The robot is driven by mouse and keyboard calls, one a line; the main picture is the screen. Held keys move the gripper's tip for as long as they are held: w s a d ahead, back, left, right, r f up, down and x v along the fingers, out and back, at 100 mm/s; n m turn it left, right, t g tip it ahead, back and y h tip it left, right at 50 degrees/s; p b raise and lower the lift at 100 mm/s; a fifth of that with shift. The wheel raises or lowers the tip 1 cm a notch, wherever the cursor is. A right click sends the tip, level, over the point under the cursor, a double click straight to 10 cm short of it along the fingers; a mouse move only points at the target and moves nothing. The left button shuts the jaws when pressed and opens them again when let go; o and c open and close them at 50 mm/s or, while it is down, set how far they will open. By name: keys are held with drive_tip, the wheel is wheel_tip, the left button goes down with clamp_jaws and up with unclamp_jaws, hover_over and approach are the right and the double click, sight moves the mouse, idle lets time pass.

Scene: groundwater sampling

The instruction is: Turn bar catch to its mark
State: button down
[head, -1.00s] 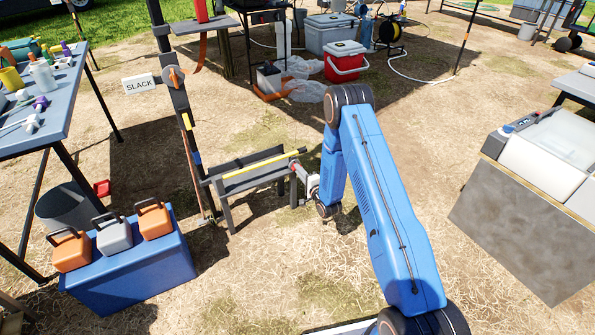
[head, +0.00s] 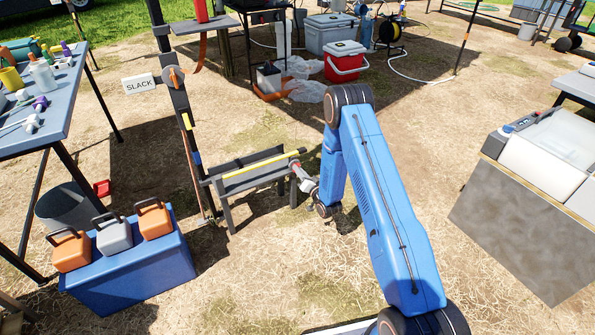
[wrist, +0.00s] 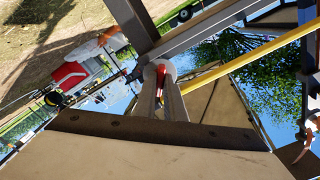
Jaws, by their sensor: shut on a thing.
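The bar catch (wrist: 160,83) shows as a small red lever between my gripper's fingers in the wrist view, in front of a pale round plate. My gripper (wrist: 160,98) is shut on it. In the head view my gripper (head: 298,171) reaches in from the lower right to the right end of a dark frame. The yellow bar (head: 262,163) lies along the top of this frame; it also crosses the upper right of the wrist view (wrist: 250,57). The catch is mostly hidden by the gripper in the head view, and I cannot make out its mark.
A dark post with a SLACK sign (head: 139,84) and an orange knob (head: 173,77) stands left of the frame. A blue box (head: 135,268) carries several jugs at lower left. A red cooler (head: 346,62) stands behind. The straw-covered ground in front is open.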

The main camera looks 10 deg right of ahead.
drive_tip(key=n, duration=0.7)
drive_tip(key=shift+f+n, duration=0.1)
drive_tip(key=shift+n, duration=0.2)
drive_tip(key=c, duration=1.8)
unclamp_jaws()
drive_tip(key=shift+o, duration=0.2)
drive_tip(key=v, duration=1.7)
drive_tip(key=shift+s, duration=0.25)
drive_tip(key=shift+w+d+r, duration=0.1)
drive_tip(key=shift+r, duration=0.1)
